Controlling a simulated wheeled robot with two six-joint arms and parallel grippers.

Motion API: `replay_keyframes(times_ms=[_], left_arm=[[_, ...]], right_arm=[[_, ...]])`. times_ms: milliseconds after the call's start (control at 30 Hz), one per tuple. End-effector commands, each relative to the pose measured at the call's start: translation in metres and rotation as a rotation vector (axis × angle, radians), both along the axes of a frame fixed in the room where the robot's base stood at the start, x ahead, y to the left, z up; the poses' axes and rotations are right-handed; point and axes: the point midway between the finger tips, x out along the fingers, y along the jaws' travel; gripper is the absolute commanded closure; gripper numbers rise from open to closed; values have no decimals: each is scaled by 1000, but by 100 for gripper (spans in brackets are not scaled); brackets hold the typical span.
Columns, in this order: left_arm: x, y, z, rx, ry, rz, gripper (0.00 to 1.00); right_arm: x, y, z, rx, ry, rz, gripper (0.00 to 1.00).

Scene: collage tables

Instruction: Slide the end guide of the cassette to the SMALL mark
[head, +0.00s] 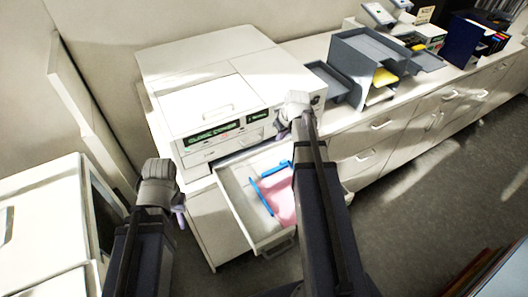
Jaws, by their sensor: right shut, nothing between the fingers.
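The cassette (231,188) is a pale open tray pulled out from the front of the white copier (215,85). Pink paper (283,203) lies in it. Two blue guides show: a short one (274,169) near the back and a long one (261,197) along the left of the paper. I cannot tell which is the end guide, and the SMALL mark is not readable. My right gripper (283,131) is shut and empty by the copier's front, above the cassette; my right arm hides the cassette's right part. My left gripper (181,218) hangs left of the cassette, its fingers mostly hidden.
A lit green display (213,134) is on the copier's front. Grey stacked trays (362,58) stand on the counter to the right, with drawers below. A white machine (40,220) stands at the lower left.

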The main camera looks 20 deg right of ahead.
Motion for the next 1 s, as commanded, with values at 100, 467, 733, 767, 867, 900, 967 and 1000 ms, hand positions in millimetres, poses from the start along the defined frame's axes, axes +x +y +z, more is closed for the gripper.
replay_keyframes(times_ms=[100,467,733,767,867,900,967,1000], left_arm=[[0,0,0,0,0,-1,73],[0,0,-8,0,0,0,73],[0,0,-37,0,-1,2,73],[0,0,-41,-1,-2,3,73],[0,-1,-55,-1,-2,4,73],[0,-1,-61,0,-2,5,73],[0,-1,-69,-1,-3,4,73],[0,-1,-75,-1,-3,5,73]], right_arm=[[-5,-6,0,0,-1,0,100],[-2,-6,-8,0,-1,2,100],[6,-6,-36,0,-1,2,100],[8,-6,-41,0,-1,2,100],[13,-6,-55,0,-1,2,100],[15,-6,-61,0,-1,2,100],[17,-6,-69,0,-1,2,100],[19,-6,-75,0,-1,2,100]])
